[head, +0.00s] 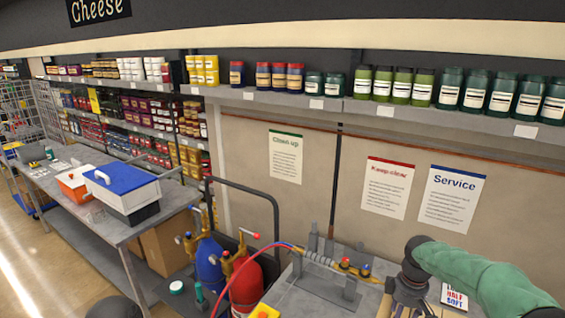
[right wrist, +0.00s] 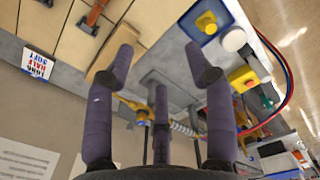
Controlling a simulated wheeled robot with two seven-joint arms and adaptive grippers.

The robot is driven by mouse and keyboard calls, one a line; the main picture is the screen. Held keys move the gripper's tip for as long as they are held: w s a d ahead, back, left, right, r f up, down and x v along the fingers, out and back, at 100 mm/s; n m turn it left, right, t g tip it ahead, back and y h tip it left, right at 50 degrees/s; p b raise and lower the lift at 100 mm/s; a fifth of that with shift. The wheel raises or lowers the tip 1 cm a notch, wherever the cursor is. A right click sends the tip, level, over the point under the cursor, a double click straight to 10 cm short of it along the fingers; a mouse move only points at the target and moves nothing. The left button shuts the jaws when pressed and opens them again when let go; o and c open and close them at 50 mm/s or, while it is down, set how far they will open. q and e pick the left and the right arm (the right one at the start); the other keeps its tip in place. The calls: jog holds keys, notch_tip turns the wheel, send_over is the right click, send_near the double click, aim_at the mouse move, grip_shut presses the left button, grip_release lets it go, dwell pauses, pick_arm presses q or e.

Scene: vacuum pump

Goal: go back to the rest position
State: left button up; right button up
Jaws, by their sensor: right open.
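My right arm comes in from the right in a green sleeve. Its gripper (head: 404,296) hangs over the right part of the grey bench (head: 300,298) and is cut off by the lower picture edge. In the right wrist view the purple-grey fingers of the right gripper (right wrist: 160,72) are spread apart with nothing between them. Beyond them lie the bench top and a brass fitting (right wrist: 132,108). My left gripper is not seen in either view.
A brass valve fitting (head: 345,264) with a red hose (head: 252,254) sits on the bench. Blue (head: 208,262) and red (head: 246,285) cylinders stand left of it. A side table (head: 60,190) holds a blue-lidded cooler (head: 122,178). A jar shelf (head: 400,108) runs above.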

jog(key=s+a+f+m+y, duration=0.2)
jog(key=s+a+f, duration=0.2)
jog(key=a+f, duration=0.55)
jog(key=s+a+f+m+y, duration=0.1)
jog(key=s+a+f+m, duration=0.15)
jog(key=a+f, duration=0.7)
jog(key=s+a+f+m+y, duration=0.1)
jog(key=s+a+f+m, duration=0.15)
jog(key=s+f, duration=0.5)
jog(key=s+a+f+m, duration=0.2)
jog(key=s+f+m, duration=0.25)
jog(key=s, duration=0.65)
pick_arm(q)
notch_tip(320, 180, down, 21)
jog(key=b, duration=2)
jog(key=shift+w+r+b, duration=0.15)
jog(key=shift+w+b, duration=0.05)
jog(key=shift+b, duration=0.15)
pick_arm(e)
notch_tip(320, 180, down, 21)
jog(key=shift+w+d, duration=0.3)
jog(key=shift+w, duration=0.1)
